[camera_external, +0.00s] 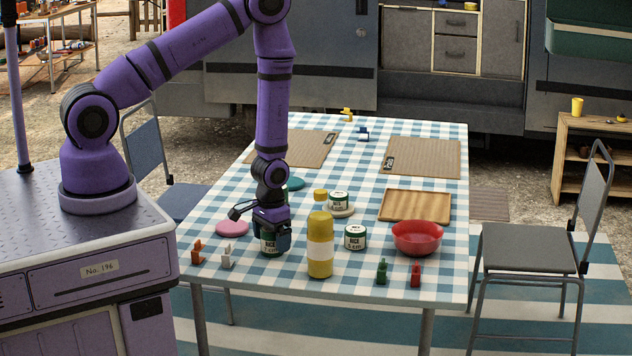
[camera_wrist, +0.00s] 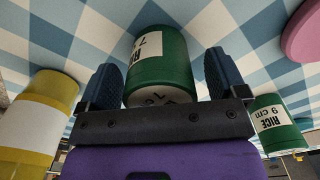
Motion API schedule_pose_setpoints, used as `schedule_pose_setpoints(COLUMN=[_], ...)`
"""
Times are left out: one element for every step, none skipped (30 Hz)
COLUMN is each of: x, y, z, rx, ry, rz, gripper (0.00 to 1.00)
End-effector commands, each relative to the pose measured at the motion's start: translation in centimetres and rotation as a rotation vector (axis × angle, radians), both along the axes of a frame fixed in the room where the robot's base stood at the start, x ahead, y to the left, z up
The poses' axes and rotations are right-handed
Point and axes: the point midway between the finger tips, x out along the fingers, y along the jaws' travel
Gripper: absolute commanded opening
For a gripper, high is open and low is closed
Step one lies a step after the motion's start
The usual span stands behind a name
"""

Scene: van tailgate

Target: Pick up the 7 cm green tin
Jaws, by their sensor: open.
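The green tin (camera_wrist: 160,70) with a white label, on which a 7 can be made out, stands between the two fingers of my gripper (camera_wrist: 161,64) in the wrist view. My gripper is open, with a narrow gap on each side of the tin. In the external view my gripper (camera_external: 271,222) points down over a green tin (camera_external: 270,245) at the table's near left, hiding its upper part. Another green tin (camera_wrist: 275,122), labelled RICE 9 cm, is at the right of the wrist view.
A yellow bottle (camera_external: 320,247) stands close right of my gripper. Two more green tins (camera_external: 355,238) (camera_external: 338,200) stand beyond it. A red bowl (camera_external: 417,240), a wooden tray (camera_external: 415,206) and a pink disc (camera_external: 232,229) lie around.

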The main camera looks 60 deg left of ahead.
Motion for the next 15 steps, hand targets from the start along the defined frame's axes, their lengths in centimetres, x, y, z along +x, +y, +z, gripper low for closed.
schedule_pose_setpoints(x=[-0.01, -0.01, -0.01, -0.01, -0.01, 0.0, 0.0, 0.0, 0.0, 0.0, 0.0, 0.0, 0.0, 0.0, 0.0], y=[0.0, 0.0, 0.0, 0.0, 0.0, 0.0, 0.0, 0.0, 0.0, 0.01, 0.01, 0.01, 0.01, 0.01, 0.01], z=[-0.17, -0.21, -0.24, -0.23, -0.23, -0.22, -0.21, -0.21, -0.21, -0.21, -0.2, -0.2, -0.2, -0.2, -0.2], rx=[0.0, 0.0, 0.0, 0.0, 0.0, 0.0, 0.0, 0.0, 0.0, 0.0, 0.0, 0.0, 0.0, 0.0, 0.0], ry=[0.0, 0.0, 0.0, 0.0, 0.0, 0.0, 0.0, 0.0, 0.0, 0.0, 0.0, 0.0, 0.0, 0.0, 0.0], rz=[0.0, 0.0, 0.0, 0.0, 0.0, 0.0, 0.0, 0.0, 0.0, 0.0, 0.0, 0.0, 0.0, 0.0, 0.0], gripper=[0.91, 0.91, 0.91, 0.91, 0.91, 0.91, 0.91, 0.91, 0.81, 0.75, 0.68, 0.58, 0.52, 0.45, 0.35])
